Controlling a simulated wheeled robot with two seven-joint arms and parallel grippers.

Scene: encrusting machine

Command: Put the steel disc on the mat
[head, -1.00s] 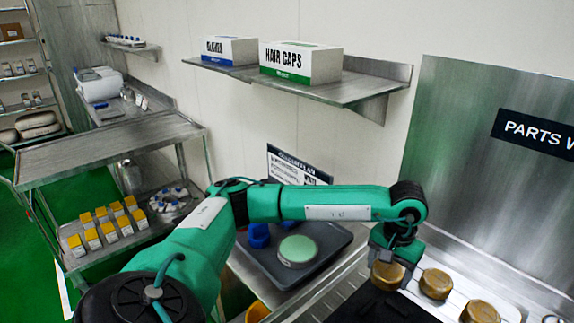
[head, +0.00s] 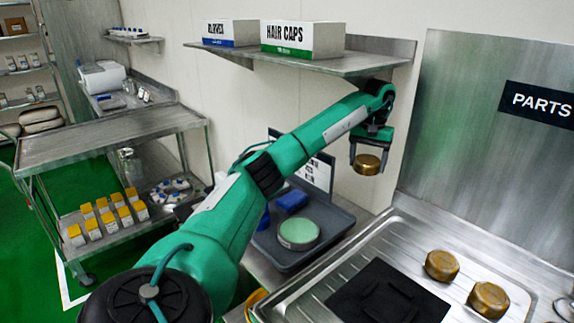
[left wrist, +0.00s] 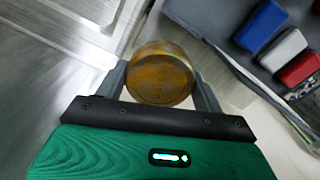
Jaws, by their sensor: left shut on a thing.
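My left gripper (head: 370,157) is shut on a brass-coloured disc (head: 367,164), held in the air beyond the dark tray, in front of the wall. In the left wrist view the fingers (left wrist: 161,85) sit on both sides of this disc (left wrist: 160,75). A black mat (head: 352,298) lies on the ribbed steel drainboard, with a dark shape hard to make out on it. Two similar brass-coloured discs, one nearer the back (head: 442,265) and one nearer the front (head: 488,299), stand right of the mat. I cannot pick out a plainly steel-coloured disc. My right gripper is not in view.
A dark tray (head: 340,222) left of the drainboard (head: 410,240) holds a round green-topped piece (head: 298,234) and blue blocks (head: 292,200). A wall shelf (head: 350,66) with boxes hangs above my left arm. A steel panel (head: 455,130) stands at the right.

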